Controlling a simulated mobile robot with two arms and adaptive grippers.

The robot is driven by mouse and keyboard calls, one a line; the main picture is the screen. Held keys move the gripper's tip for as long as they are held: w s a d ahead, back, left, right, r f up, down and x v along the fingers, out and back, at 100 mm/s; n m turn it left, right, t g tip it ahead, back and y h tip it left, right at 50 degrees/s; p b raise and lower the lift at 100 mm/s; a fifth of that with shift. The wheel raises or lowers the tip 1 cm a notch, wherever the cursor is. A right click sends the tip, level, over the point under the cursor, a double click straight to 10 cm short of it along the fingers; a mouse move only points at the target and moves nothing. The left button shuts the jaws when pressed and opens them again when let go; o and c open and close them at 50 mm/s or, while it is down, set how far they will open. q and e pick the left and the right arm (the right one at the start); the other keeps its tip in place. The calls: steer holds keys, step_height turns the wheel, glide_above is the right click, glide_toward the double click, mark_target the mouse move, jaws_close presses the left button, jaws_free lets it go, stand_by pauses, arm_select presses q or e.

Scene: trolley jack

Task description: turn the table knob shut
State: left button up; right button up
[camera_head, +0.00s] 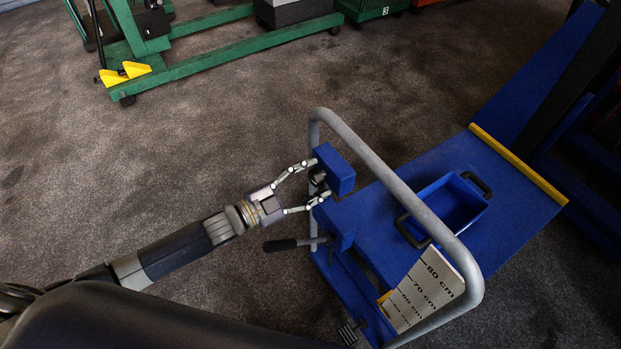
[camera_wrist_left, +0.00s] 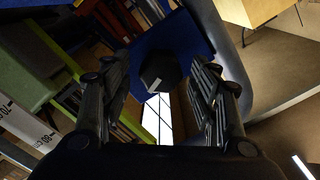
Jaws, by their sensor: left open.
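The table knob (camera_wrist_left: 160,72) is a dark, faceted knob with a white mark, on a blue block, in the middle of the left wrist view. In the head view it shows small and dark (camera_head: 317,177) beside the blue block at the trolley's handle end. My left gripper (camera_head: 319,180) is open, with one finger on each side of the knob. I cannot tell whether the fingers touch it; a gap shows on both sides in the wrist view. My right gripper is not in view.
The blue lift table (camera_head: 385,215) has a grey tube handle (camera_head: 385,170) arching close to my gripper. A blue bin (camera_head: 455,203) and a height scale (camera_head: 425,290) are on it. A black-gripped lever (camera_head: 280,245) sticks out below. A green jack (camera_head: 220,50) stands behind on open floor.

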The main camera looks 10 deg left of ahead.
arm_select(q)
steer(key=shift+c, duration=0.5)
steer(key=c, duration=1)
steer(key=shift+o, duration=0.2)
steer(key=shift+n, duration=0.3)
steer(key=shift+r+n+p, duration=0.1)
steer(key=shift+n+p, duration=0.45)
steer(key=shift+n, duration=0.65)
steer(key=n, duration=0.3)
steer(key=shift+w+a+n+p, duration=0.1)
steer(key=shift+n+p, duration=0.3)
steer(key=n, duration=0.3)
steer(key=shift+w+a+n, duration=0.1)
steer(key=shift+n, duration=2)
